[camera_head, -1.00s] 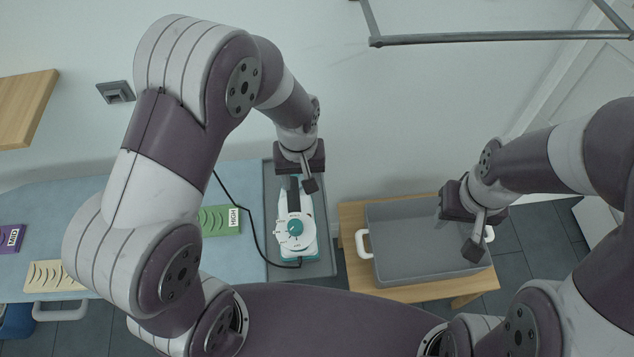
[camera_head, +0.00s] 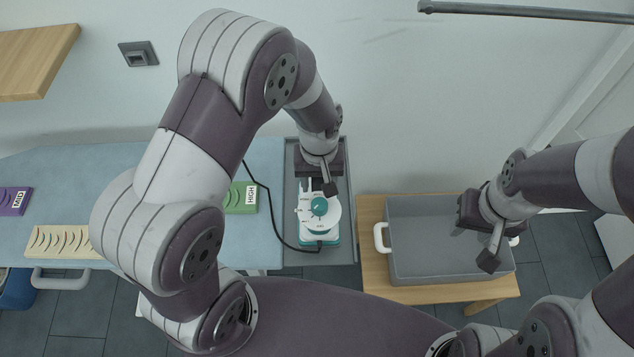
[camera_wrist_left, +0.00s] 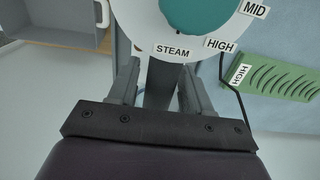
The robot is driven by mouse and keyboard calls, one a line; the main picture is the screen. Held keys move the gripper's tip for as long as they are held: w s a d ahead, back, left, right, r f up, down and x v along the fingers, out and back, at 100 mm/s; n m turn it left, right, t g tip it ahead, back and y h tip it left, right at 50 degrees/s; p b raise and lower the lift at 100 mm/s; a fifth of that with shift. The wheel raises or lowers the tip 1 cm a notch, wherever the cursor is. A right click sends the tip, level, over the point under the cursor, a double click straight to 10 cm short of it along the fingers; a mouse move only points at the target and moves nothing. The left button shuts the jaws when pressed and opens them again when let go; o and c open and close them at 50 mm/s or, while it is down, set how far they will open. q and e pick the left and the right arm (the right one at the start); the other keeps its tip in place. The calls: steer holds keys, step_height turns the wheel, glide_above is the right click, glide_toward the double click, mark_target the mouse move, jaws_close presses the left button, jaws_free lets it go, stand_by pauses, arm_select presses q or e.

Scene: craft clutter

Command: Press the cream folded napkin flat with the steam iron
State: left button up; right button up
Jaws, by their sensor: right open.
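The cream folded napkin (camera_head: 62,241) lies on the blue board (camera_head: 90,175) at its front left, with dark curved crease marks. The white and teal steam iron (camera_head: 311,228) stands on a grey tray strip at the board's right end. My left gripper (camera_head: 329,187) is at the iron's far end. In the left wrist view its fingers (camera_wrist_left: 158,88) lie on either side of a dark grey part beside the dial (camera_wrist_left: 200,12); whether they grip it is unclear. My right gripper (camera_head: 489,260) is open and empty above the grey bin.
A purple napkin (camera_head: 14,201) marked MID and a green napkin (camera_head: 241,197) marked HIGH lie on the board. A black cord runs from the iron. The grey bin (camera_head: 400,270) stands on a wooden table (camera_head: 371,212) at right. A wooden shelf (camera_head: 35,60) hangs upper left.

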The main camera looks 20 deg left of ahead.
arm_select(q)
jaws_close()
steer(key=shift+w+r, duration=0.1)
steer(key=shift+r, duration=0.15)
steer(key=shift+r+p, duration=0.9)
steer(key=shift+p, duration=0.1)
steer(key=shift+r+p, duration=1.25)
steer(key=shift+r, duration=0.15)
